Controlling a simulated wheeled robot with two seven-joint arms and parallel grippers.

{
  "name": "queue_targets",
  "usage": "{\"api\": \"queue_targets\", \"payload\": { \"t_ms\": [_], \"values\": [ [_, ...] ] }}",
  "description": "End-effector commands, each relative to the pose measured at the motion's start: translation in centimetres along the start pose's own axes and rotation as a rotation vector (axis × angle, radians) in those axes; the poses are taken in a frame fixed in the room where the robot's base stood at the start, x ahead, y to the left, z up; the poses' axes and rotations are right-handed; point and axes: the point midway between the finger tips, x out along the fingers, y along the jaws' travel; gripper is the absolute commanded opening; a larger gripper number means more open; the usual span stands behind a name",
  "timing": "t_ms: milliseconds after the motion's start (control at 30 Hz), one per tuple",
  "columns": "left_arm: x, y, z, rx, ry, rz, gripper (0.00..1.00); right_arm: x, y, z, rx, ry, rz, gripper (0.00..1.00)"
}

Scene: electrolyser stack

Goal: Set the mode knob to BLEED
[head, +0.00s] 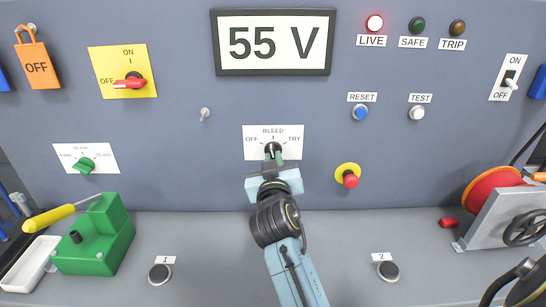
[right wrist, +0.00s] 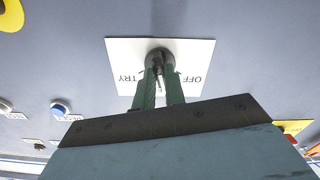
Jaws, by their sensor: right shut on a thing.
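The mode knob (head: 273,148) is a dark round knob on a white plate (head: 295,154) marked OFF, BLEED and TRY. My right gripper (head: 274,157) is at the knob, its two green fingers shut on the grip. In the right wrist view, upside down, the fingers (right wrist: 159,85) stand on both sides of the knob's grip (right wrist: 158,58). The grip looks roughly upright, in line with the BLEED mark, but the fingers hide part of it and its exact setting is hard to tell. The BLEED label is hidden in the right wrist view.
The display (head: 274,42) reads 55 V and the red LIVE lamp (head: 375,23) is lit. A red stop button (head: 350,178) on yellow sits right of the knob plate. A small metal toggle (head: 205,113) is to the upper left.

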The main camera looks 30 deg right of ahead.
Motion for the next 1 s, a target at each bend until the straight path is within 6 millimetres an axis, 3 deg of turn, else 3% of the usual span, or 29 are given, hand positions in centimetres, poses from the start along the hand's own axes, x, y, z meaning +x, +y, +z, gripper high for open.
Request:
{"api": "queue_targets", "payload": {
  "t_ms": [333,667,700,900,1000],
  "values": [
    [0.2,0.0,0.0,0.000,0.000,0.000,0.36,0.0,-0.1,0.1,0.023,-0.002,-0.001,0.00],
    [2.0,0.1,0.2,0.000,0.000,0.000,0.36,0.0,-0.1,0.2,0.248,-0.003,-0.001,0.00],
    [1.9,0.1,0.2,0.000,0.000,0.000,0.36,0.0,0.0,0.2,0.250,-0.003,-0.001,0.14],
    [1.8,0.1,0.2,0.000,0.000,0.000,0.36,0.0,0.0,0.0,0.245,-0.001,-0.001,0.40],
    [1.8,0.1,0.2,0.000,0.000,0.001,0.36,0.0,0.0,0.0,0.245,-0.001,-0.001,0.40]
  ]
}}
